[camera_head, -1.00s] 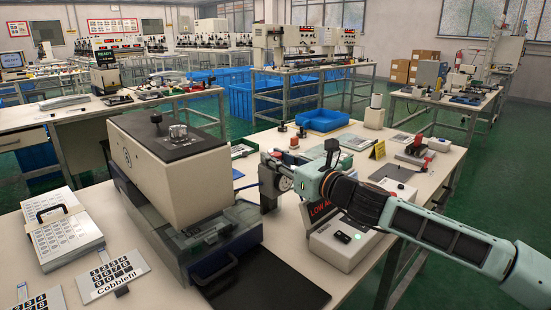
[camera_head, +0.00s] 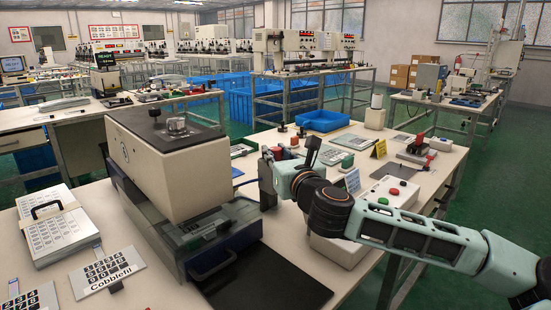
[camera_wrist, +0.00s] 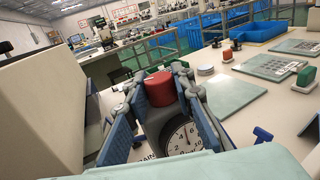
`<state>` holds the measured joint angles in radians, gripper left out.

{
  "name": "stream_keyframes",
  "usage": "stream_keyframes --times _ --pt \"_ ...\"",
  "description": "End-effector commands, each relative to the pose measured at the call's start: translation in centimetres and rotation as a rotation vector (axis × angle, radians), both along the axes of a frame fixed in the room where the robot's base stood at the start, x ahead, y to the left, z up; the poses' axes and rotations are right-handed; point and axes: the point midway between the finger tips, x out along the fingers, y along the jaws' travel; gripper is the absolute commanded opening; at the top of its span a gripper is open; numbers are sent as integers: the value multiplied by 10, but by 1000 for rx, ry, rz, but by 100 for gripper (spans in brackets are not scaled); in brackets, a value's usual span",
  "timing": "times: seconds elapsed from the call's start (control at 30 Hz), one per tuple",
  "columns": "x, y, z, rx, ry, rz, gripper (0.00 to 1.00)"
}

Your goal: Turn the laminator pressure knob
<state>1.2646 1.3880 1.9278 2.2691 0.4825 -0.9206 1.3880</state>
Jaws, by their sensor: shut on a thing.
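The red pressure knob (camera_wrist: 160,88) stands upright on top of a dark grey regulator body (camera_wrist: 158,123) in the wrist view. A round white dial gauge (camera_wrist: 181,138) is on the near side of the regulator, partly covered by my wrist at the bottom edge. My gripper (camera_wrist: 160,84) is shut on the red knob, with one blue-padded finger on each side. In the head view my gripper (camera_head: 268,176) is just right of the beige laminator (camera_head: 172,163), and it and my arm hide most of the regulator and gauge.
The large beige machine wall (camera_wrist: 42,110) is close on the left of my gripper. A control box with green and red buttons (camera_head: 393,191) stands beside my arm. Green-grey plates (camera_wrist: 229,95) lie to the right. A blue bin (camera_head: 323,121) stands behind.

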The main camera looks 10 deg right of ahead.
Motion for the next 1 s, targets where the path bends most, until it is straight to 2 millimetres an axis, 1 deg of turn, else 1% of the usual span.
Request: stream_keyframes --times 0.07,0.6,0.8,1.0 --pt "-1 5 -1 -6 -1 -52 0" --pt "0 4 0 -2 0 -486 0" --pt "0 3 -1 -1 1 -602 0" --pt "0 1 -1 0 3 -669 0"
